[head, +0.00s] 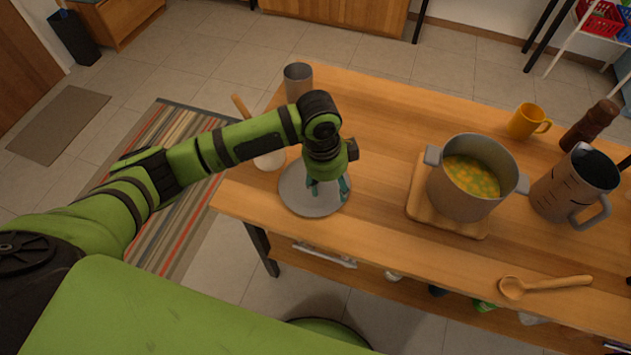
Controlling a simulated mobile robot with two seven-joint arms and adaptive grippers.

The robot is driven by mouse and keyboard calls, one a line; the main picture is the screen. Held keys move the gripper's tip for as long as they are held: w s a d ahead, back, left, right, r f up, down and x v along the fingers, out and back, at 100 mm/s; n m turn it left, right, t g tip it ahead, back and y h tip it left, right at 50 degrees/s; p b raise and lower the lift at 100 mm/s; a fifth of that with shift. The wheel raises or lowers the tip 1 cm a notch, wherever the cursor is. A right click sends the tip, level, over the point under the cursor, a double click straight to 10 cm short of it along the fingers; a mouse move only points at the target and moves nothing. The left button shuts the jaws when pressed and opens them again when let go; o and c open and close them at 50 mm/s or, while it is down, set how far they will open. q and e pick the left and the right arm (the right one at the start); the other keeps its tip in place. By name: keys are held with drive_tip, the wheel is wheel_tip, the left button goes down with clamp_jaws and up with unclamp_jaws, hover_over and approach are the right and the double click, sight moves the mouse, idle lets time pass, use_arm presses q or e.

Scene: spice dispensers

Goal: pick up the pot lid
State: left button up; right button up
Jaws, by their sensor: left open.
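The pot lid (312,207) is a round grey disc lying flat on the left part of the wooden table. My left gripper (328,192) points down over the lid, with its teal fingers apart on either side of the lid's middle. The gripper and wrist hide the lid's centre, so I cannot see its knob or whether the fingers touch it. The grey pot (462,199) stands uncovered to the right, holding yellow-green soup, on a wooden board (421,211). My right gripper is not in view.
A grey cup (298,80) stands behind my left wrist. A yellow mug (528,121), a brown pepper mill (590,125) and a grey jug (573,187) stand at the right. A wooden spoon (545,286) lies near the front edge. The table between lid and pot is clear.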

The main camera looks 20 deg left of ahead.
use_arm(q)
drive_tip(key=shift+m+y, duration=0.4)
drive_tip(key=shift+y, duration=0.3)
drive_tip(key=w+a+r, duration=0.2)
drive_tip(key=a, duration=0.1)
drive_tip(key=w+a+r, duration=0.1)
drive_tip(key=shift+a, duration=0.4)
drive_tip(key=shift+w+a, duration=0.1)
drive_tip(key=shift+w, duration=0.05)
drive_tip(key=f, duration=0.2)
drive_tip(key=f+p, duration=0.1)
drive_tip(key=f, duration=0.1)
drive_tip(key=f+p, duration=0.1)
drive_tip(key=f, duration=0.1)
drive_tip(key=shift+w+f, duration=0.4)
drive_tip(key=shift+c, duration=0.4)
clamp_jaws()
